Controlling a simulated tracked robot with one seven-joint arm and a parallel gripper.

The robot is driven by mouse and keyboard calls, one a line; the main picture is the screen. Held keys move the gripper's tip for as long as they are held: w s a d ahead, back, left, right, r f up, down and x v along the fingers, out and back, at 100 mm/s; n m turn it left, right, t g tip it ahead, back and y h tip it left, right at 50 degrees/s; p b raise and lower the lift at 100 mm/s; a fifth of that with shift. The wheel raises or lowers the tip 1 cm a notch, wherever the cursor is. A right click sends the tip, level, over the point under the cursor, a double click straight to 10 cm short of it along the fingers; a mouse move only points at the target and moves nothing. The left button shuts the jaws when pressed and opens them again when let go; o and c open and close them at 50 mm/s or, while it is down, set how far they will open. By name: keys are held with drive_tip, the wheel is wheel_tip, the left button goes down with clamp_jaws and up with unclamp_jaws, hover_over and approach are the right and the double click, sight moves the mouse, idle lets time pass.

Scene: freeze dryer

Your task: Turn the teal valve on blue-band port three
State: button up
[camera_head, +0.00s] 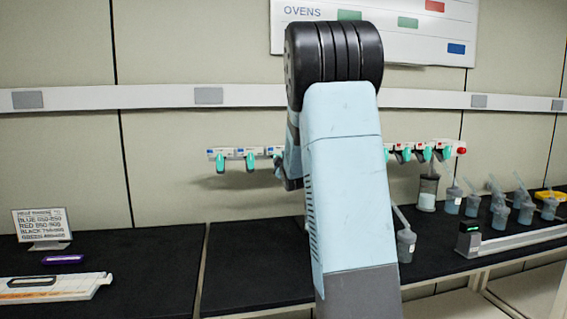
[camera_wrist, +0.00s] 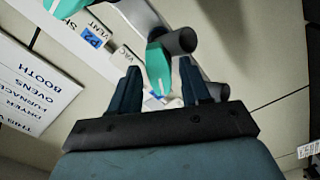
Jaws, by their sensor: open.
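A white manifold rail on the back wall carries a row of teal valves. In the head view three show left of my arm under blue-marked labels: the leftmost valve (camera_head: 221,162), a second valve (camera_head: 250,160) and a third valve (camera_head: 277,158) at my arm's edge. In the wrist view my gripper (camera_wrist: 159,66) is open, with one teal valve (camera_wrist: 158,66) between its fingertips. Gaps show beside the valve. A blue P2 label (camera_wrist: 92,38) lies to its left, near another teal valve (camera_wrist: 65,7). The centre valve's own label is mostly hidden, so I cannot read its port number.
More valves (camera_head: 422,152) with red-marked labels continue right of my arm, and a flask (camera_head: 428,190) hangs there. Several flasks stand on the right bench. A sign (camera_head: 42,226) and a white tray (camera_head: 55,288) are on the left bench. The black bench (camera_head: 255,260) between is clear.

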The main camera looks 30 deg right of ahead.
drive_tip(key=shift+c, duration=0.3)
clamp_jaws()
drive_tip(key=shift+a+f+m, duration=0.1)
drive_tip(key=shift+m, duration=2.8)
drive_tip(key=shift+f+m, duration=0.1)
drive_tip(key=shift+m, duration=2.8)
drive_tip(key=shift+o, duration=0.3)
unclamp_jaws()
drive_tip(key=shift+r, duration=0.1)
